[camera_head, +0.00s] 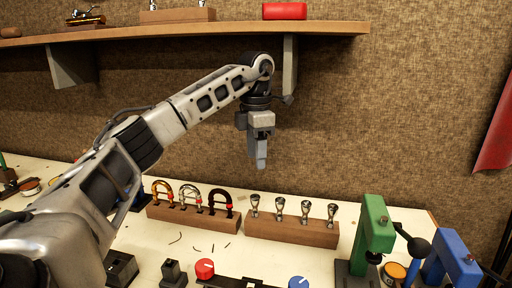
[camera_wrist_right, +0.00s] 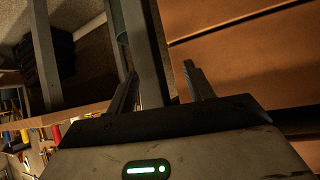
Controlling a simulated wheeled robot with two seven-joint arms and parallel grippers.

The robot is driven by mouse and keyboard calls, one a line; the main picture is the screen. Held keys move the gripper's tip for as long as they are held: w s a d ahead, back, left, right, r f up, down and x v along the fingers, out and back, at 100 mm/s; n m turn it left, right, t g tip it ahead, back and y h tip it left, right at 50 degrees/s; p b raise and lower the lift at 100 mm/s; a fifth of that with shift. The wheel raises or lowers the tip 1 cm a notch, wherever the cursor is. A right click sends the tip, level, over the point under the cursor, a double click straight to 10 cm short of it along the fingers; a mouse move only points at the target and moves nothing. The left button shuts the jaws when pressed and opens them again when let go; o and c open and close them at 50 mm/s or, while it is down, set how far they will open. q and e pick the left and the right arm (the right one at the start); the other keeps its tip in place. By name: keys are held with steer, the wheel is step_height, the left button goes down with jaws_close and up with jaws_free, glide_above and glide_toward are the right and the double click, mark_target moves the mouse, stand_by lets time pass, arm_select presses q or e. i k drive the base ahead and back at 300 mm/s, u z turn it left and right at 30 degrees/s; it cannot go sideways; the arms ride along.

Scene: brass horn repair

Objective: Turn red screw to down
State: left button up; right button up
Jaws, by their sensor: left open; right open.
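The red screw shows as a round red knob (camera_head: 204,268) at the bottom of the head view, beside a dark fixture on the workbench. A white mark on its top is too small to read clearly. My left gripper (camera_head: 260,163) hangs fingers down above the back of the bench, well above and to the right of the red knob, open and empty. My right gripper (camera_wrist_right: 160,88) shows only in the right wrist view, open, with its two fingers apart and nothing seen held between them. The red knob cannot be made out in that view.
A blue knob (camera_head: 298,282) sits to the right of the red one. Wooden blocks with horn slides (camera_head: 180,218) and mouthpieces (camera_head: 290,230) stand behind. A green clamp (camera_head: 373,235) and a blue clamp (camera_head: 455,260) stand at right. A wall shelf (camera_head: 200,30) is overhead.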

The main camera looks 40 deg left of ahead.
mark_target(204, 268)
steer(key=k, duration=1.5)
